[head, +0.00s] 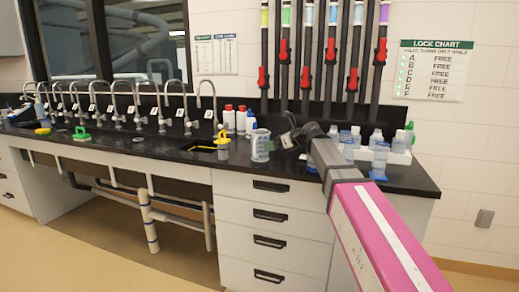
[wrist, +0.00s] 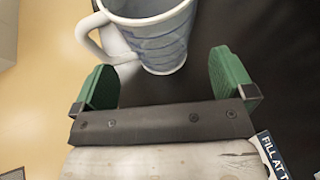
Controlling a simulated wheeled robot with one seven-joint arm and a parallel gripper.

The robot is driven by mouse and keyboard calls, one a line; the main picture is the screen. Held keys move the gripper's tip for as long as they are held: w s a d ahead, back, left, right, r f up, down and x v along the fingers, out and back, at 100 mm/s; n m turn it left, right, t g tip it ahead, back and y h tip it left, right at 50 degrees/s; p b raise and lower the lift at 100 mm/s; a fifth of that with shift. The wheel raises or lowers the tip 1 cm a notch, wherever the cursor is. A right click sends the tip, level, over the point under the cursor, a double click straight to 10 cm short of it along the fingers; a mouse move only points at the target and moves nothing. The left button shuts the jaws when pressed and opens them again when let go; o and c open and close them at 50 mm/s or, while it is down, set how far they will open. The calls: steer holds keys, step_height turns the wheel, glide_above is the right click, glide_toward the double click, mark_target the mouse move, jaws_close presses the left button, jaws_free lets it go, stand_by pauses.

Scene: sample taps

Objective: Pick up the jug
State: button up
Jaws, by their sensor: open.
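The jug (head: 260,146) stands on the black worktop near its front edge, pale and see-through with markings, in the head view. In the wrist view the jug (wrist: 160,38) fills the top middle, with bluish lines on its wall and a white handle to the left. Its upper rim is partly cut off by the frame. My gripper (wrist: 163,78) is open, its green fingers apart and empty, with the jug just beyond the gap between them. In the head view my gripper (head: 289,137) is close to the right of the jug, its fingers hard to make out.
A yellow item (head: 222,143) stands left of the jug by a sink. Red-capped white bottles (head: 241,121) stand behind it. A white rack (head: 397,155) with clear containers is to the right. Several curved taps line the counter at left. A label (wrist: 268,152) shows at lower right.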

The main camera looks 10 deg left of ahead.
mark_target(259, 147)
steer(key=x, duration=0.6)
steer(key=shift+a, duration=0.25)
steer(key=c, duration=0.7)
